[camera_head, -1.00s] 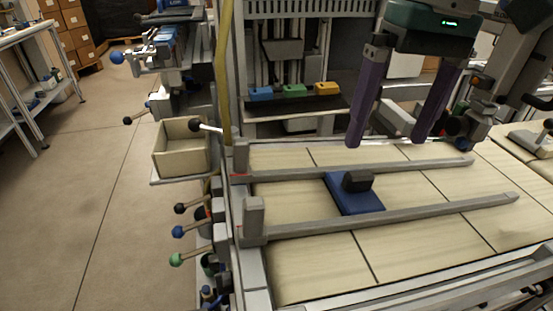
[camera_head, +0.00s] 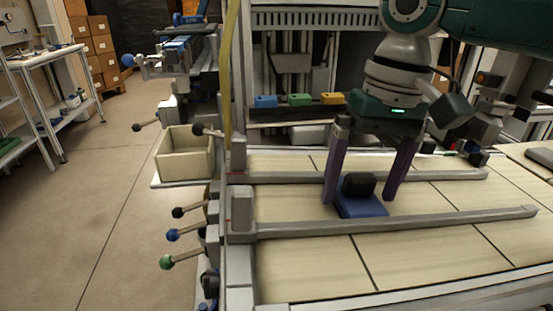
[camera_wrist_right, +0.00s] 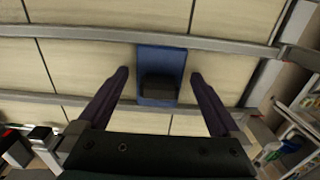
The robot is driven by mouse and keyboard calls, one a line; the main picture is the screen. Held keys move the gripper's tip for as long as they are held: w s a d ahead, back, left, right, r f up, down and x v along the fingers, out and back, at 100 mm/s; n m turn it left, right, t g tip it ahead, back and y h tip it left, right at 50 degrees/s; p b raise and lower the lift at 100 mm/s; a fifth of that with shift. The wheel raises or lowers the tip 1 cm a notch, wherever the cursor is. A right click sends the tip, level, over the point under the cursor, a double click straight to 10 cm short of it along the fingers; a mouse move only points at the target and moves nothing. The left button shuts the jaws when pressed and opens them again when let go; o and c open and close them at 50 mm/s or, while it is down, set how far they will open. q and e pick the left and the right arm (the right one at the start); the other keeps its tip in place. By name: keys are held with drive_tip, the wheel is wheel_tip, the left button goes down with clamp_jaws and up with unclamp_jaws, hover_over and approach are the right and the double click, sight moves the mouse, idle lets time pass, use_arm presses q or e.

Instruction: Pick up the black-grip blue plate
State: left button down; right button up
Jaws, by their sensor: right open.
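The blue plate (camera_head: 362,206) lies on the light tiled surface between two grey rails. Its black grip (camera_head: 358,185) stands up from it; plate (camera_wrist_right: 162,62) and grip (camera_wrist_right: 159,88) also show in the right wrist view. My right gripper (camera_head: 360,197) is open, with its two purple fingers pointing down on either side of the grip. In the right wrist view the fingers (camera_wrist_right: 160,75) are spread wider than the plate, with gaps on both sides. I cannot tell whether the fingertips reach the surface. My left gripper is not in view.
Grey rails (camera_head: 400,221) run along the front and back of the plate's lane. Blue, green and yellow blocks (camera_head: 299,99) sit on a dark shelf behind. An open beige bin (camera_head: 184,155) and ball-ended levers (camera_head: 172,235) are at the left. The tiles right of the plate are clear.

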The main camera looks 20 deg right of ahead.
drive_tip(key=shift+f, duration=0.15)
drive_tip(key=c, duration=1.3)
drive_tip(key=shift+c, duration=0.2)
